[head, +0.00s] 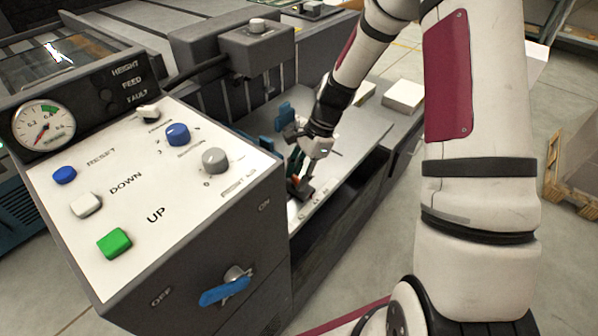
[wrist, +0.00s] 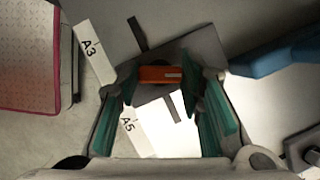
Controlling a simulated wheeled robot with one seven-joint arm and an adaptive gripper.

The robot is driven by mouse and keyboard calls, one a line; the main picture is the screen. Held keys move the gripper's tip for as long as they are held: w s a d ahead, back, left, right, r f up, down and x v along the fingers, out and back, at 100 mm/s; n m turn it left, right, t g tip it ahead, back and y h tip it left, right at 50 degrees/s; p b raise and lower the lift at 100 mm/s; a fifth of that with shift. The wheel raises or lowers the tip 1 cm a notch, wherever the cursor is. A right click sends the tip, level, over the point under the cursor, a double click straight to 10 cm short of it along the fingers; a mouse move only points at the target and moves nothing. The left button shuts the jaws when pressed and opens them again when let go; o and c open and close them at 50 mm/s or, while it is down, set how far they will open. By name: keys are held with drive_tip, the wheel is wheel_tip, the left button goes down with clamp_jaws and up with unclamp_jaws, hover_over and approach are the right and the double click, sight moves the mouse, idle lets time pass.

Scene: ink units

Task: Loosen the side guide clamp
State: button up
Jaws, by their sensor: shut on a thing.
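The side guide clamp shows in the wrist view as an orange lever (wrist: 160,74) on a dark grey plate (wrist: 205,45). My gripper (wrist: 160,88) has its teal-padded fingers on either side of the lever, shut on it. In the head view my gripper (head: 299,178) reaches down to the feed table, and only a small orange-red bit of the clamp (head: 304,190) shows below the fingers. The rest of the clamp is hidden by the fingers.
Size labels A3 (wrist: 91,46) and A5 (wrist: 130,127) lie beside the clamp. A blue guide piece (wrist: 275,55) is close on the right. The control box (head: 150,190) with buttons and knobs stands left of my arm. White stacks (head: 403,96) lie farther back.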

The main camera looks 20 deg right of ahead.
drive_tip(key=n+g+p, duration=0.1)
drive_tip(key=n, duration=0.3)
drive_tip(key=shift+w, duration=0.1)
drive_tip(key=n+g+h, duration=0.1)
drive_tip(key=n, duration=0.2)
drive_tip(key=shift+a+n+g+p, duration=0.1)
drive_tip(key=shift+n+g+p, duration=0.2)
drive_tip(key=shift+p, duration=0.1)
drive_tip(key=n+h, duration=0.1)
drive_tip(key=n, duration=0.2)
drive_tip(key=n+g+h, duration=0.1)
drive_tip(key=n, duration=0.2)
drive_tip(key=shift+w+a, duration=0.1)
drive_tip(key=shift+n+p, duration=0.3)
drive_tip(key=o, duration=1.2)
drive_tip(key=v, duration=1.2)
drive_tip(key=shift+w+a, duration=0.2)
